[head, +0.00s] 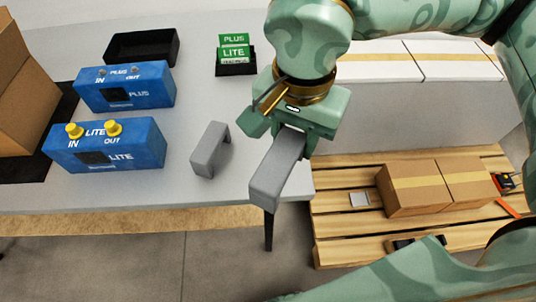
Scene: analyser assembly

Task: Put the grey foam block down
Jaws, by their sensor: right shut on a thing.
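The grey foam block (276,174) is a long grey bar in the head view. My right gripper (291,128) is shut on its far end. The block reaches toward the camera and overlaps the table's front right corner in the picture. I cannot tell whether it touches the table. A second grey piece (210,150), shaped like a bracket, stands on the white table (190,105) just left of the held block. My left gripper is not in view.
Two blue analyser boxes, PLUS (125,87) and LITE (106,147), stand at left. LITE has yellow caps. A black tray (143,47) and green cards (234,48) are behind. A pallet (335,215) with cartons (425,188) is at right. Table between boxes and bracket is clear.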

